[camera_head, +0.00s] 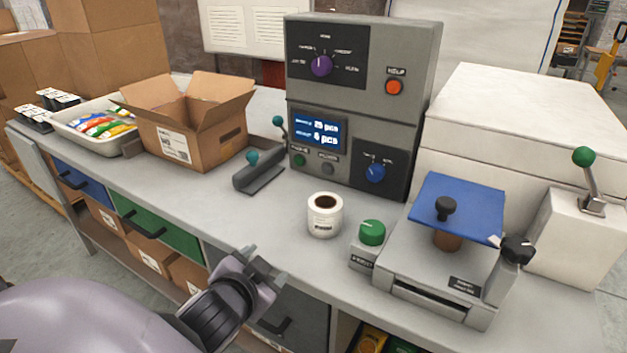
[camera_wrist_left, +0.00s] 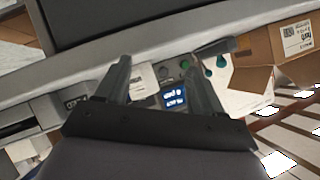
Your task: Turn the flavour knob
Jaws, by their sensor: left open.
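The flavour knob (camera_head: 321,66) is purple and sits on the dark upper panel of the grey control box (camera_head: 360,130), with several labels in an arc around it. It points roughly upward. My left gripper (camera_head: 268,276) is in front of the counter's front edge, low and well short of the control box. Its two fingers are apart with nothing between them. In the left wrist view the open fingers (camera_wrist_left: 155,85) frame the box's blue display (camera_wrist_left: 174,97); I cannot make out the purple knob there. My right gripper is not in view.
A label roll (camera_head: 325,215), a green print knob (camera_head: 372,232) and a scale with a blue plate (camera_head: 457,208) stand on the counter. An orange button (camera_head: 394,87) and blue knob (camera_head: 375,172) share the box. An open carton (camera_head: 190,120) stands left.

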